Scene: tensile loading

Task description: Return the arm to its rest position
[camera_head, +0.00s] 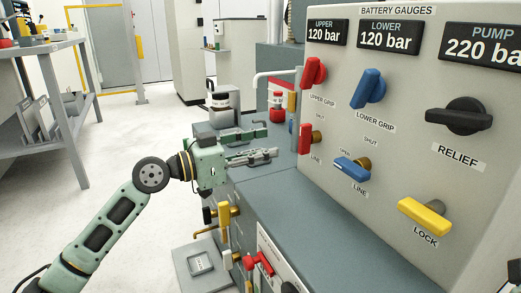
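My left arm comes in from the lower left, and its green and grey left gripper (270,143) is held out in front of the panel's left edge. Its two fingers are spread apart, and nothing shows between them. The fingertips point right, towards the red line valve (305,138), and appear apart from it. The grey battery gauge panel (420,75) carries a red upper grip knob (313,72), a blue lower grip knob (368,88), a blue line lever (351,168), a black relief knob (459,116) and a yellow lock handle (425,216).
A grey-blue bench top (310,235) lies below the panel. Yellow and red valves (226,214) stand on its near left side, above a small grey box (201,263). A workbench (40,48) stands at the far left. The white floor (125,125) between is open.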

